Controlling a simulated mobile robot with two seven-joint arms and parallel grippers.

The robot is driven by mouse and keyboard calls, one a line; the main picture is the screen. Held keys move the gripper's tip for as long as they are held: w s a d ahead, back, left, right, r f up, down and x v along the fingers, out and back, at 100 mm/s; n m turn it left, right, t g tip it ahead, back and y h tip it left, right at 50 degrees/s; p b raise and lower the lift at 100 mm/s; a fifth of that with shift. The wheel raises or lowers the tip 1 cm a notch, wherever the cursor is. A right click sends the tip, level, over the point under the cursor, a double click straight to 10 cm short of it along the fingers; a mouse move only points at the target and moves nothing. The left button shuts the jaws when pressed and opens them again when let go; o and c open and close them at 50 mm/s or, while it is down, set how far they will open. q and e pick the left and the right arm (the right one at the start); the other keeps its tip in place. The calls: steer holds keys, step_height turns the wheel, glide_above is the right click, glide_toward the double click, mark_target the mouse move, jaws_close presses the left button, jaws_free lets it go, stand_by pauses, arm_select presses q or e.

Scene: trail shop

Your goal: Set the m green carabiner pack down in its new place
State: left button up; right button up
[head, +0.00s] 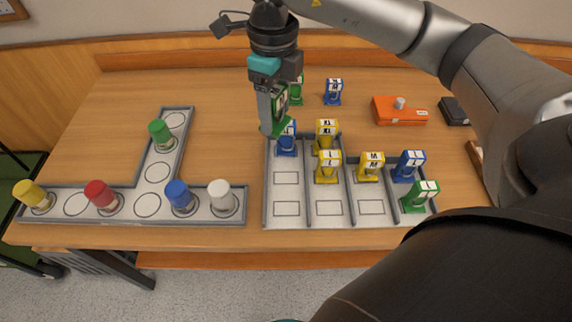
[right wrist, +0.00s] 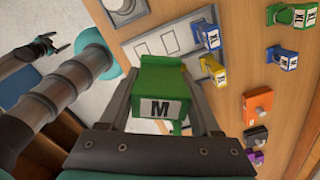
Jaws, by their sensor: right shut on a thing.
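My right gripper (head: 272,112) is shut on the green carabiner pack (head: 281,101), at the back left corner of the divided tray (head: 286,208). In the right wrist view the green pack (right wrist: 162,88) sits between the fingers, with an M on its label. The gripper partly hides it in the head view, and I cannot tell whether it touches anything below.
Yellow packs (head: 327,170) stand in the middle columns, and a blue pack (head: 408,167) and green pack (head: 420,197) at the right. A green pack (head: 297,92) and blue pack (head: 333,92) stand behind. An orange box (head: 399,115) lies back right. The left column's front cells are empty.

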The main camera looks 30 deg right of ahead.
steer(key=m, duration=0.2)
steer(key=d+m, duration=0.1)
steer(key=m, duration=0.3)
steer(key=shift+w+d+f+m, duration=0.25)
steer(key=shift+w+m, duration=0.05)
steer(key=d+m, duration=0.1)
steer(key=m, duration=0.5)
steer(key=b, duration=0.3)
glide_above(286, 178)
step_height(286, 178, down, 16)
steer(key=shift+f, duration=0.2)
step_height(286, 178, down, 3)
steer(key=shift+f+b, duration=0.15)
steer(key=shift+b, duration=0.4)
steer(key=shift+f, duration=0.4)
steer(key=shift+f, duration=0.1)
steer(key=o, duration=1.1)
steer(key=shift+c, duration=0.2)
steer(key=shift+o, duration=0.8)
